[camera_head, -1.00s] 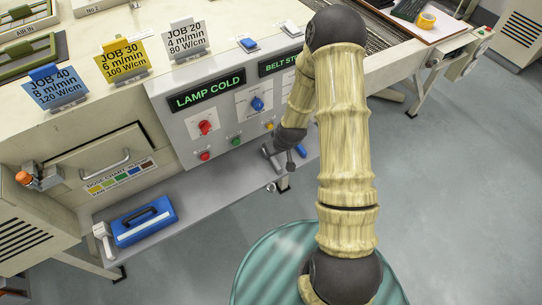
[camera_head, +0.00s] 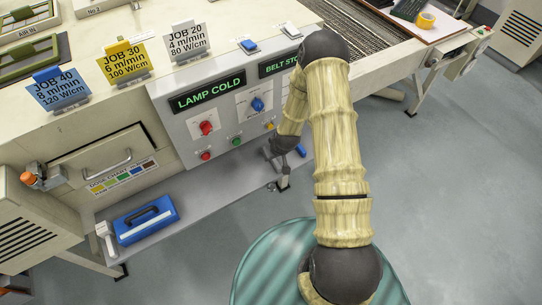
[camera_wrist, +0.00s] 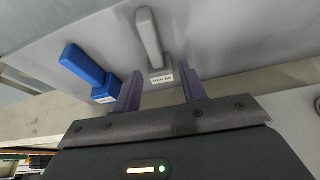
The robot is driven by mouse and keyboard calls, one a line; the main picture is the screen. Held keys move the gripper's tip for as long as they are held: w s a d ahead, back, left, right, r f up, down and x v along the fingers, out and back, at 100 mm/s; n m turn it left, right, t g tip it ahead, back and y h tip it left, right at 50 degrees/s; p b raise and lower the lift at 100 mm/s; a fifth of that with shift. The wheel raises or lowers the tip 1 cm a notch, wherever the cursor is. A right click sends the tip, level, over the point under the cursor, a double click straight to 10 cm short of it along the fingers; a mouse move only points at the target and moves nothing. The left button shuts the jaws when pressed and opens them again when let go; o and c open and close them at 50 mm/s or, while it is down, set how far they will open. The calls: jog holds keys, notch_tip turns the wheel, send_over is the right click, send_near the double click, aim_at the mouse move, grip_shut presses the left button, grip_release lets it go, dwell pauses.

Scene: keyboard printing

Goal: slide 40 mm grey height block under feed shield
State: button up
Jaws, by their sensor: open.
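In the wrist view the grey height block (camera_wrist: 150,38) has a tall grip and a small white label on its foot. My gripper (camera_wrist: 161,77) is open, its two fingers pointing at this block, one to each side of its labelled foot. I cannot tell whether they touch it. A blue block (camera_wrist: 84,65) of similar shape stands left of the fingers; it also shows in the head view (camera_head: 301,150). In the head view my gripper (camera_head: 281,166) is low at the shelf's right end, small and partly hidden by my arm. I cannot make out the feed shield for certain.
The grey shelf (camera_head: 190,205) runs below the control panel (camera_head: 215,130) and holds a blue case (camera_head: 145,219) at left. Job cards (camera_head: 125,58) stand on the machine top. The conveyor belt (camera_head: 345,27) lies at upper right. Floor right of my arm is clear.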

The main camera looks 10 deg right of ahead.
jog(key=shift+d+p+x, duration=0.2)
jog(key=shift+p+x, duration=0.45)
jog(key=shift+x, duration=1.55)
jog(key=shift+w, duration=0.1)
jog(key=shift+r, duration=0.1)
grip_shut()
